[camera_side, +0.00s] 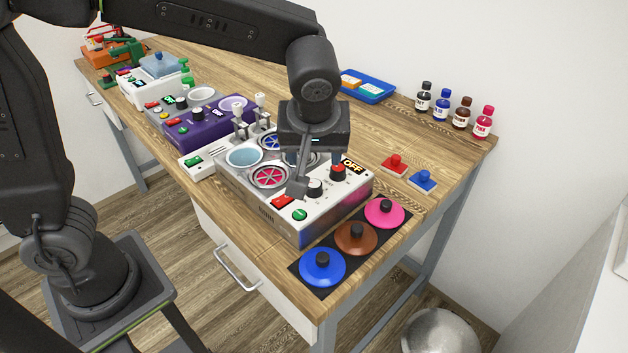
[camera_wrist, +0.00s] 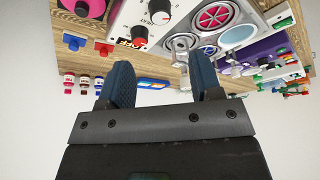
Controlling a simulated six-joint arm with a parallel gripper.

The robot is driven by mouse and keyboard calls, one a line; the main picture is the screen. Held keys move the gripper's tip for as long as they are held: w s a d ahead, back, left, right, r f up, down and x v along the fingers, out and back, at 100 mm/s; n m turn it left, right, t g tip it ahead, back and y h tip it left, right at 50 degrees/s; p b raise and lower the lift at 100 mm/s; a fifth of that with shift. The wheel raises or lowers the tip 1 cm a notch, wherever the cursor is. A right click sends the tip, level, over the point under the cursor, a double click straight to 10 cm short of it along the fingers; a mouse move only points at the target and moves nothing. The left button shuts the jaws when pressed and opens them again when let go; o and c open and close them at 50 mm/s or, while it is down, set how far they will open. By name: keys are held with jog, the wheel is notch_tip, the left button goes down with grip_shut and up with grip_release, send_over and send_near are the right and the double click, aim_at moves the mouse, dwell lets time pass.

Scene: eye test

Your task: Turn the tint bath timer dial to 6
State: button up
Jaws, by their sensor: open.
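A metal-sided box with a white top (camera_side: 262,205) holds several round wells, one with a pink wheel (camera_side: 270,176) and one with pale blue liquid (camera_side: 244,156); I take it as the tint bath. I cannot read the dial's setting. My gripper (camera_side: 298,186) is open and empty above the panel; its fingers (camera_wrist: 160,62) touch neither knob.
Blue, brown and pink lids (camera_side: 355,237) lie on a dark mat in front of the box. Red and blue knobbed pieces (camera_side: 395,165) lie to its right. Several bottles (camera_side: 441,106) stand at the back edge. A purple device (camera_side: 192,133) is to the left.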

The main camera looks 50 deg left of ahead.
aim_at(314, 184)
jog(key=x, duration=1.1)
jog(key=shift+a+f, duration=0.1)
jog(key=shift+f, duration=0.1)
jog(key=c, duration=0.9)
